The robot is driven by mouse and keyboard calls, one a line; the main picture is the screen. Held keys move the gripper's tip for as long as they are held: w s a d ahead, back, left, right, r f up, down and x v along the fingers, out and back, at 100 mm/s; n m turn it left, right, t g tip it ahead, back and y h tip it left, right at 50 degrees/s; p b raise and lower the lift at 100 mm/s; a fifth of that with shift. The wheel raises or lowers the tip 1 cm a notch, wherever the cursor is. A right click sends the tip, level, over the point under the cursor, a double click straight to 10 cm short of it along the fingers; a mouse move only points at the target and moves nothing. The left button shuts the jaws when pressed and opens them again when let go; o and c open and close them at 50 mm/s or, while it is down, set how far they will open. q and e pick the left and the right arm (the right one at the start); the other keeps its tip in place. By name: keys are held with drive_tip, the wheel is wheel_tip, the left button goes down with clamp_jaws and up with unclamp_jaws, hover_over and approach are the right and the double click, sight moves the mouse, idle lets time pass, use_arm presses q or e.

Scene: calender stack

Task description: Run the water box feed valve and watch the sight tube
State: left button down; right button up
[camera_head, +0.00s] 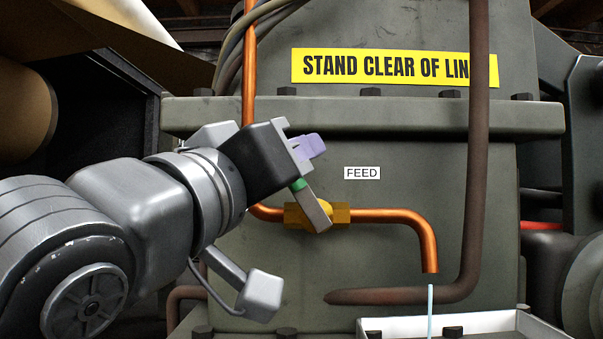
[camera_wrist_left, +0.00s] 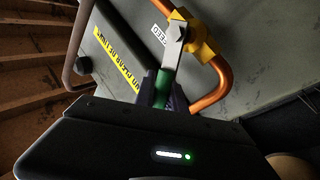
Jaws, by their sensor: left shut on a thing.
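The brass feed valve (camera_head: 341,213) sits on a copper pipe (camera_head: 390,215) below the FEED label (camera_head: 362,173). Its flat grey lever (camera_head: 313,210) slants up and left from the valve to a green grip (camera_head: 298,185). My left gripper (camera_head: 306,150) is shut on the green grip, its fingers partly hiding it. In the left wrist view, the grip (camera_wrist_left: 163,83) sits between the dark fingers, and the lever runs up to the valve (camera_wrist_left: 202,45). A thin pale blue vertical column (camera_head: 430,312) shows below the pipe's open end; I cannot tell whether it is water or the sight tube.
A white-rimmed tray (camera_head: 455,326) lies under the pipe's end. A rusty dark pipe (camera_head: 478,150) runs down at the right and bends left below the valve. A yellow warning sign (camera_head: 395,67) is on the grey housing (camera_head: 260,285). A large brown roll (camera_head: 22,105) stands at far left.

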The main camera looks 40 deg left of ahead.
use_arm(q)
drive_tip(key=c, duration=1.4)
unclamp_jaws()
drive_tip(key=shift+b+v, duration=0.95)
drive_tip(key=shift+v, duration=2.95)
